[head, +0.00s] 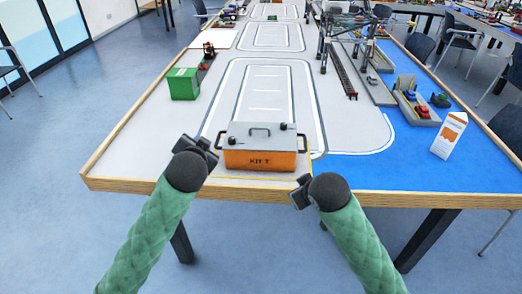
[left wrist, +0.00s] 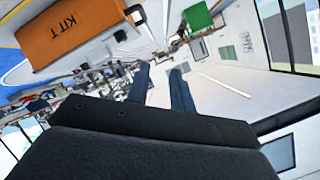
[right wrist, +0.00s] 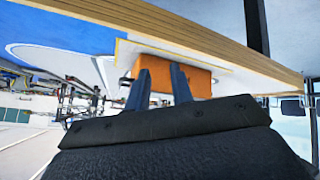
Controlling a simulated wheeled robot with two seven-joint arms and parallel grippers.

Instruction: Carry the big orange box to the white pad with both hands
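The big orange box (head: 260,159) has a grey lid, dark side handles and the lettering KIT T. It sits near the table's front edge inside a yellow outline. It also shows in the left wrist view (left wrist: 80,35) and right wrist view (right wrist: 165,73). My left gripper (head: 205,146) is open and empty, just left of the box's left handle. My right gripper (head: 300,188) is open and empty, at the front edge below the box's right side. A flat white patch (head: 221,38) lies at the table's far left; I cannot tell if it is the pad.
A green box (head: 183,84) stands at the left of the table. A white and orange carton (head: 449,135) stands on the blue area at right. A gantry crane (head: 345,35) and model vehicles stand farther back. The printed track (head: 265,100) behind the box is clear.

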